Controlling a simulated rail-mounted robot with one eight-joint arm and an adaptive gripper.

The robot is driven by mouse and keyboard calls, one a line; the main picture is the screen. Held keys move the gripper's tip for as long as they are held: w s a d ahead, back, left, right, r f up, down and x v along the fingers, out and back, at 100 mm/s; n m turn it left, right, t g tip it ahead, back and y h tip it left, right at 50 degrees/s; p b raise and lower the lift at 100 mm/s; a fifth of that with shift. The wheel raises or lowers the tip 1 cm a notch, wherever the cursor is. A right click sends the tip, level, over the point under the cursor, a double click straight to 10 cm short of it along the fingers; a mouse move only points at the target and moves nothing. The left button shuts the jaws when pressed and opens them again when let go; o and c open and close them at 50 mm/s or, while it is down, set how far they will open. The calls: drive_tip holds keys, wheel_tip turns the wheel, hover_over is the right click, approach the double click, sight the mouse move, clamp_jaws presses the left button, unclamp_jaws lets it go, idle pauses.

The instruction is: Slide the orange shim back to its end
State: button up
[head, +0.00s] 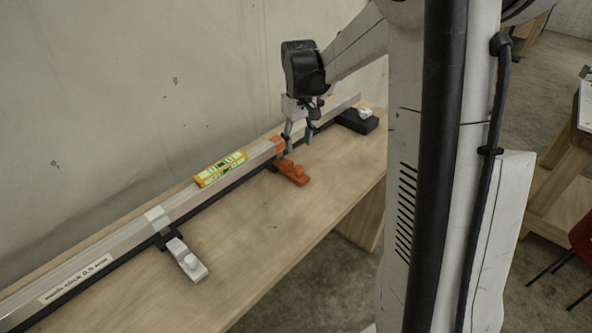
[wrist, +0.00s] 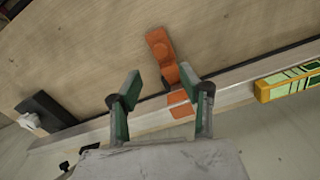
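My gripper (head: 298,146) is open and empty, pointing down over the rail at the shim, slightly toward the far right end. In the wrist view its green-padded fingers (wrist: 160,84) stand apart, the right finger nearer the orange band. I cannot tell whether a finger touches it.
A yellow-green spirit level (head: 220,168) rests along the rail left of the shim. A white shim-like piece (head: 188,261) sits further left. A black block (head: 357,121) with a white top stands at the rail's far right. The bench front (head: 270,235) is clear; a wall stands behind.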

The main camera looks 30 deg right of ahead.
sight(298, 166)
wheel_tip(298, 166, down, 11)
drive_tip(key=shift+f, duration=0.2)
drive_tip(key=shift+c, duration=0.4)
clamp_jaws()
